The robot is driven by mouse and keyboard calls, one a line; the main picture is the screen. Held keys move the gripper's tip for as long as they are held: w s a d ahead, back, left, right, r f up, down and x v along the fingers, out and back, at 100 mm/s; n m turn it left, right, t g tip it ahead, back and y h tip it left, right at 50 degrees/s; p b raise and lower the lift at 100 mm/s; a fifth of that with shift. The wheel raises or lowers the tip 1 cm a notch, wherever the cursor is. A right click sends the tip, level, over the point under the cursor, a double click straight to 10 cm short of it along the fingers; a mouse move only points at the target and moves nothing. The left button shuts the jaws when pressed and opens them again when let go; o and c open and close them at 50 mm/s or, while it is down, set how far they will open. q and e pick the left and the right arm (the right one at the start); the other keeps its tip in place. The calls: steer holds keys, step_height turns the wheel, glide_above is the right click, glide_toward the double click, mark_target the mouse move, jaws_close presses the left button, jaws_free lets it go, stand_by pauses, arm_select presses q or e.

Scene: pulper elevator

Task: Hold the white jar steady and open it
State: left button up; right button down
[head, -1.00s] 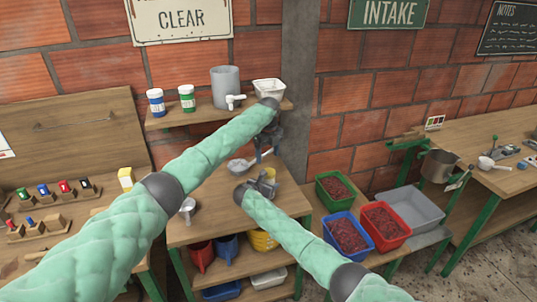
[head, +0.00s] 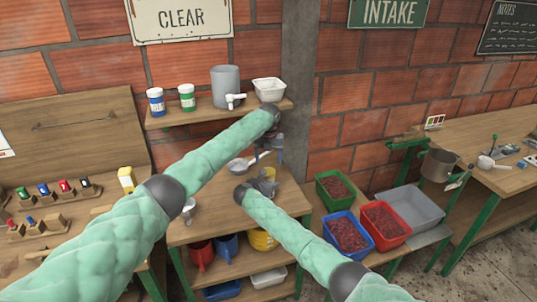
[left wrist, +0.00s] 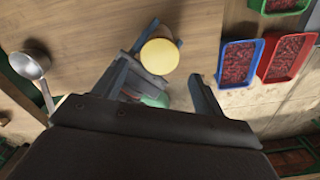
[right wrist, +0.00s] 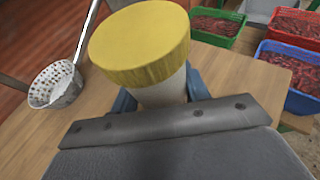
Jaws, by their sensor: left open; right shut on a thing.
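The white jar (right wrist: 165,94) stands upright on the wooden table and wears a wide yellow lid (right wrist: 140,42). The lid also shows in the left wrist view (left wrist: 159,56) and, small, in the head view (head: 269,173). My right gripper (right wrist: 160,96) is shut around the jar's body below the lid. My left gripper (head: 275,152) is open above the jar, fingers pointing down. Most of the jar's body is hidden there by the lid.
A perforated white strainer (right wrist: 55,85) with a long handle lies left of the jar. A metal scoop (left wrist: 30,62) is at the table's left. Red (head: 385,224), blue (head: 348,233) and green (head: 336,189) crates of berries stand to the right. A shelf (head: 160,122) is behind.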

mark_target(268, 171)
arm_select(q)
steer(key=shift+f, duration=2.8)
